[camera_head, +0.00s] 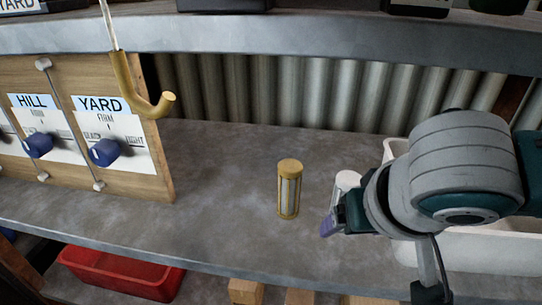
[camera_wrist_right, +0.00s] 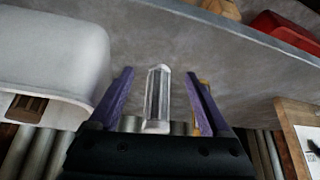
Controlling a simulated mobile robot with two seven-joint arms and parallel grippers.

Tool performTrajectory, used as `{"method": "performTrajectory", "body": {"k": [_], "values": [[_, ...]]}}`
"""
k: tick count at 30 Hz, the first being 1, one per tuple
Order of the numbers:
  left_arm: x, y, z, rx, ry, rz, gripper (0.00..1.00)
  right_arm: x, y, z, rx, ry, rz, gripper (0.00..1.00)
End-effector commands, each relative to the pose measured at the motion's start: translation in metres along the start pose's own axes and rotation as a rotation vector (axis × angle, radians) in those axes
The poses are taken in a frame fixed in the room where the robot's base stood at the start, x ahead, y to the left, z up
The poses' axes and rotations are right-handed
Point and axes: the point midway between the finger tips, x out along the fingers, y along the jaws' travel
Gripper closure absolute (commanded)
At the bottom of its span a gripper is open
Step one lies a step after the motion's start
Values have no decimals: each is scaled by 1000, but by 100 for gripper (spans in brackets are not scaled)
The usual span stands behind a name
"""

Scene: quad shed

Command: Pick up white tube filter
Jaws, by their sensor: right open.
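The white tube filter (camera_wrist_right: 158,95) stands between the two purple fingers of my right gripper (camera_wrist_right: 160,74) in the right wrist view. A gap shows on each side of it, so the fingers are open around it without visible contact. In the head view only the pale top of the white tube filter (camera_head: 348,179) shows; my right gripper (camera_head: 330,223) and wrist hide the rest. A yellow-capped tube filter (camera_head: 289,190) stands upright on the bench to the left of my right gripper. It is mostly hidden behind the right-hand finger in the wrist view. My left gripper is not in view.
A white bin (camera_head: 490,252) sits right of my right wrist; it is at the left in the wrist view (camera_wrist_right: 55,60). A wooden switch panel (camera_head: 150,160) with a yellow hook (camera_head: 160,105) stands at the left. A red tray (camera_head: 115,270) is below the bench edge.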

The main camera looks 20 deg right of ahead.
Motion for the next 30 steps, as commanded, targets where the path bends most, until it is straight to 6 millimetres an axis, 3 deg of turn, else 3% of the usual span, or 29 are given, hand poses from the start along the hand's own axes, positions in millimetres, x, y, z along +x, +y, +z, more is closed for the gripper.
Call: {"method": "performTrajectory", "body": {"k": [8,14,18,26,30], "values": [[16,1,5,0,0,0,0,16,0,-23,2,4,0,18],[35,1,11,0,-1,0,0,35,0,-54,2,4,-1,18],[44,2,14,0,-1,0,0,44,0,-53,-1,0,-2,18],[42,2,14,0,-1,0,0,43,0,-54,-1,-1,-2,18],[42,2,14,0,-1,0,0,43,0,-54,-1,-1,-1,34]]}}
